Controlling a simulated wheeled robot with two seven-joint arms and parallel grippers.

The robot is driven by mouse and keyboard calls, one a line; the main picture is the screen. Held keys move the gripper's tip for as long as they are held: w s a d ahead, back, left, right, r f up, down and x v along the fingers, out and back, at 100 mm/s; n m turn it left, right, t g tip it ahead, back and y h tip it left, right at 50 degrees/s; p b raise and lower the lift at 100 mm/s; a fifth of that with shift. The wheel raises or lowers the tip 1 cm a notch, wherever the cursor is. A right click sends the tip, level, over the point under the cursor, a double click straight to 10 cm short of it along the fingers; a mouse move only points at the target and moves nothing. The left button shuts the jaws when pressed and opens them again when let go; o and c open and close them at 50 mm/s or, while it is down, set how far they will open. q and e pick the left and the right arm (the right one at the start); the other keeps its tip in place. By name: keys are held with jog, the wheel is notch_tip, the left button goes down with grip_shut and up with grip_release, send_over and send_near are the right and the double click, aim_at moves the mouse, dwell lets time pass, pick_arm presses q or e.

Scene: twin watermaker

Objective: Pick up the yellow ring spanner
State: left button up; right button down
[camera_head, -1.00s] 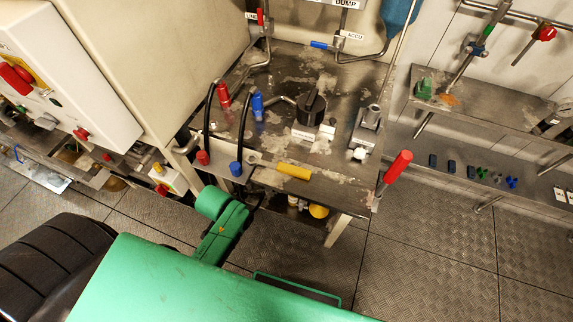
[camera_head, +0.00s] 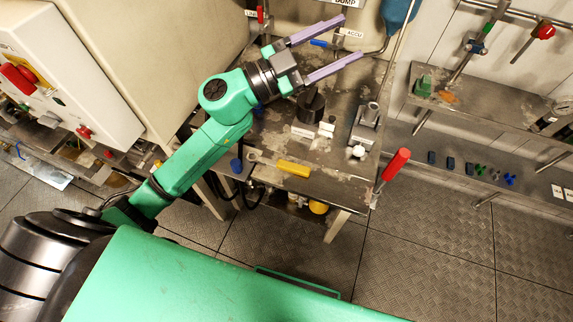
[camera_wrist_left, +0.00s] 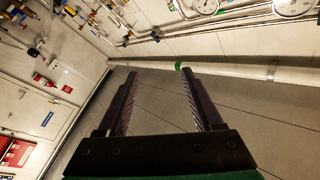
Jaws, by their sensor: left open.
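The yellow ring spanner (camera_head: 293,168) lies on the front part of the worn metal bench, its yellow handle to the right and a grey ring end to the left. My left gripper (camera_head: 352,37) is open and empty, with its two long purple fingers spread. It is above the back of the bench, up and to the right of the spanner in the head view, and does not touch it. In the left wrist view my open gripper (camera_wrist_left: 158,72) points at floor and wall pipes; the spanner is not seen there. My right gripper is not in view.
My left arm hides the bench's left part. Floor is clear to the right.

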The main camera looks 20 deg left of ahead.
pick_arm(q)
jog(key=s+d+f+m+g, duration=0.2)
jog(key=d+f+m+g, duration=0.15)
jog(key=g, duration=0.25)
jog(key=n+g+y, duration=0.2)
jog(key=g+y, duration=0.5)
jog(key=y, duration=0.5)
send_near(286, 164)
jog(key=p+x, duration=0.3)
jog(key=x, duration=0.5)
jog(key=shift+d+f+p, duration=0.1)
jog(key=shift+d+p, duration=0.05)
jog(key=shift+p, duration=0.25)
jog(key=shift+f, duration=0.15)
grip_shut()
